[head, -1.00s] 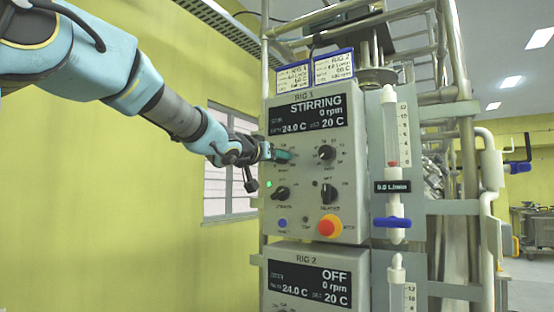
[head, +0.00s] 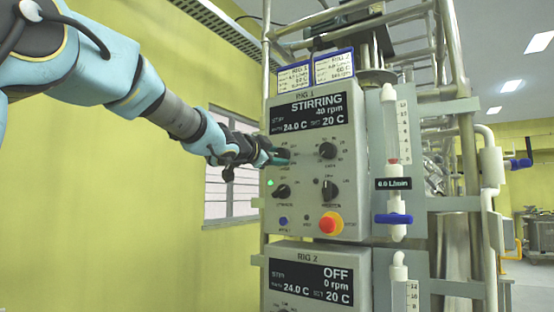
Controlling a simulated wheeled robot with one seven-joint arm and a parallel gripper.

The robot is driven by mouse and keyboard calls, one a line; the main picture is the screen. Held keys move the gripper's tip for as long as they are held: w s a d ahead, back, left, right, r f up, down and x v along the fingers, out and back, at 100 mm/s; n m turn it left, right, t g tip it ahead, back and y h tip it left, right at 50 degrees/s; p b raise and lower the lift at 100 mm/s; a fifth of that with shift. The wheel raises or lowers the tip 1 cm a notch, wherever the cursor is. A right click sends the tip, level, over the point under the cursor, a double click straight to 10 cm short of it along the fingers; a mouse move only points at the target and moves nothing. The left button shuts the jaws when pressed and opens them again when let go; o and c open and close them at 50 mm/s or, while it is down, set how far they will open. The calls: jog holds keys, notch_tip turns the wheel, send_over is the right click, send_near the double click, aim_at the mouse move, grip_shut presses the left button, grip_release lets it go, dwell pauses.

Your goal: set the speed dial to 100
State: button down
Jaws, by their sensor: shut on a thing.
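My gripper (head: 277,156) is at the upper-left dial of the RIG 1 panel (head: 302,170), with its fingertips at the panel face. It is shut on this speed dial (head: 284,155), which is mostly hidden behind the fingers, so its pointer cannot be read. The RIG 1 display (head: 306,112) reads STIRRING and what looks like 40 rpm, with 24.0 C and a set value of 20 C. A green light glows at the panel's left side.
Other black knobs sit close by: one at upper right (head: 327,150) and two below. A red stop button with a yellow collar (head: 330,223) is lower down. The RIG 2 panel (head: 310,258) reads OFF. A flow tube with a blue valve (head: 393,219) stands at right.

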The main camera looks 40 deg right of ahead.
jog(key=m+b, duration=0.1)
jog(key=m, duration=0.4)
jog(key=shift+m, duration=0.5)
jog(key=shift+c, duration=1.5)
grip_release()
jog(key=shift+a, duration=0.1)
jog(key=b+v, duration=0.2)
jog(key=v, duration=0.8)
jog(key=shift+a, duration=0.4)
